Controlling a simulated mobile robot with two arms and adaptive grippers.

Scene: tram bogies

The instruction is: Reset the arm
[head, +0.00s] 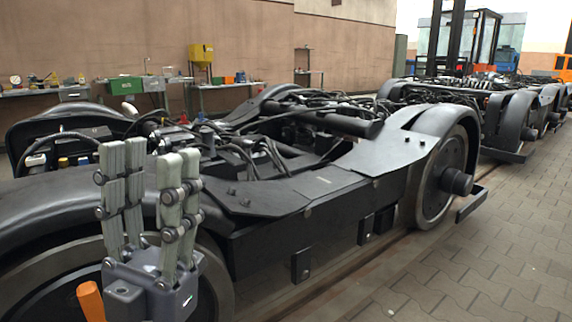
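My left gripper (151,152) is in the lower left of the head view with its pale grey fingers pointing up. The fingers stand apart with a clear gap and nothing between them. The gripper appears in front of the near black tram bogie (270,195), hiding part of its near wheel and frame; I cannot tell the exact distance between them. My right gripper is not in view.
The near bogie stands on rails (330,282) and fills the left and middle. More bogies (510,105) stand behind at the right. Workbenches (40,92) with tools line the back wall. A forklift (462,42) is far back. The paved floor (490,245) at right is clear.

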